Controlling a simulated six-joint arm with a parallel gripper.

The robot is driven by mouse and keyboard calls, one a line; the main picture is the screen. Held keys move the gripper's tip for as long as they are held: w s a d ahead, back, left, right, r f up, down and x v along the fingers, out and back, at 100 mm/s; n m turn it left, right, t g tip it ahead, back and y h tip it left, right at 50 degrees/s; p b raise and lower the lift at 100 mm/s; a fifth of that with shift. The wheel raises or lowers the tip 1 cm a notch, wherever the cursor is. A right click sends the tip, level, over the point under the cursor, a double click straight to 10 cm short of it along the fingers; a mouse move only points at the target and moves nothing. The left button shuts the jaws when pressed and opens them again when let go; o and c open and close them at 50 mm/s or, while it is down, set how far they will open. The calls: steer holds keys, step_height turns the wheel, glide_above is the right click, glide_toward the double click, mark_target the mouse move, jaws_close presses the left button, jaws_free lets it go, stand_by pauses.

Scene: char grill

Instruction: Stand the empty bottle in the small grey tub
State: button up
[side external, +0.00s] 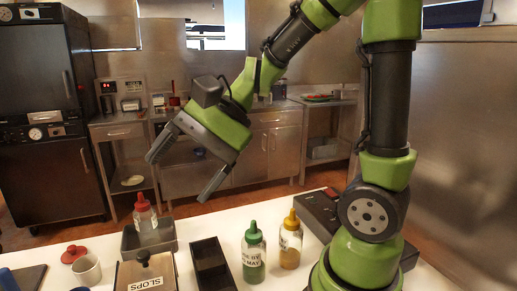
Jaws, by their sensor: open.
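A clear bottle with a red cap and a white label (146,222) looks empty.
A bottle of green liquid (254,262) and a bottle of yellow liquid (290,246) stand right of a black divided bin (203,243). A lidded SLOPS container (128,272) stands in front of the tub.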

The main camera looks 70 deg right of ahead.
steer(key=s+d+r+n+t+h, duration=0.2)
steer(key=s+n+h, duration=0.4)
steer(key=s+n, duration=0.3)
steer(key=shift+s+d+r+n, duration=0.3)
steer(key=shift+s+d+r, duration=0.25)
steer(key=shift+r, duration=0.1)
stand_by(0.4)
